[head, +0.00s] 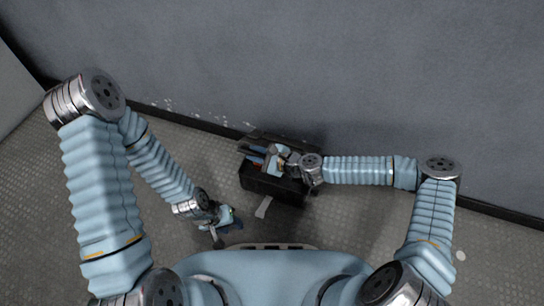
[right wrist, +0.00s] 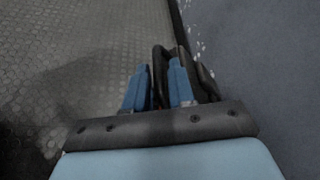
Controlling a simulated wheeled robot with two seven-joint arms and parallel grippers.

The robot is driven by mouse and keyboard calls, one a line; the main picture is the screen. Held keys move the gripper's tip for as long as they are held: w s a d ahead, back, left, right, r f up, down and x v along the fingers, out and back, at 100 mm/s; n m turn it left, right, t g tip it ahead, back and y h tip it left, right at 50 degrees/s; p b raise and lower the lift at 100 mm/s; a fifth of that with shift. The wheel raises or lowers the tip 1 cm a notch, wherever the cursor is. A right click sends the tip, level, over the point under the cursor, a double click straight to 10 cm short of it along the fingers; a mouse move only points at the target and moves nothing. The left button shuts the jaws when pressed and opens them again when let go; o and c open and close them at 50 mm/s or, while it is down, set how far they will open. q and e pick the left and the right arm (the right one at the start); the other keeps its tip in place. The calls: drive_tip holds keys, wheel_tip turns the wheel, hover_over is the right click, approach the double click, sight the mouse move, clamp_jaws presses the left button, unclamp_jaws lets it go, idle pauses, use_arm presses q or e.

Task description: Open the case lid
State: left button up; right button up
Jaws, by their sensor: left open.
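The dark case (head: 272,187) stands on the floor near the wall in the head view. A dark panel that looks like its lid (head: 295,141) shows along its wall side, partly hidden by my right arm; its exact angle is unclear. My right gripper (head: 256,158) is over the case. In the right wrist view its blue fingers (right wrist: 160,88) stand apart, with a dark piece (right wrist: 161,62) between and beyond them; I cannot tell whether they clamp it. My left gripper (head: 226,224) is open and empty above the floor, left of and nearer than the case.
The grey wall (head: 330,70) rises just behind the case. A pale strip (head: 263,207) shows at the case's near side. The patterned floor (head: 370,222) is clear to the right. White flecks (head: 205,117) lie along the wall's base.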

drive_tip(key=p+v, duration=0.1)
drive_tip(key=v, duration=1)
drive_tip(key=shift+s+d, duration=0.2)
drive_tip(key=shift+d, duration=0.05)
drive_tip(key=s+a+f+n+g+h+p, duration=0.1)
drive_tip(key=s+a+f+n+g+p, duration=0.2)
drive_tip(key=s+n, duration=0.4)
drive_tip(key=s+d+n+g+h+p, duration=0.3)
drive_tip(key=s+d+n+h, duration=0.2)
drive_tip(key=s, duration=0.3)
drive_tip(key=shift+s+d+n+p, duration=0.35)
drive_tip(key=shift+d+n, duration=0.2)
drive_tip(key=shift+n, duration=0.35)
drive_tip(key=d, duration=0.1)
drive_tip(key=d+n+h, duration=0.1)
drive_tip(key=d+n, duration=0.1)
drive_tip(key=shift+s+d+r+h+p, duration=0.25)
drive_tip(key=shift+d+r+h+p, duration=0.05)
drive_tip(key=shift+d+r+p, duration=0.05)
drive_tip(key=shift+c, duration=0.9)
drive_tip(key=shift+d+n, duration=0.3)
drive_tip(key=shift+n, duration=0.1)
clamp_jaws()
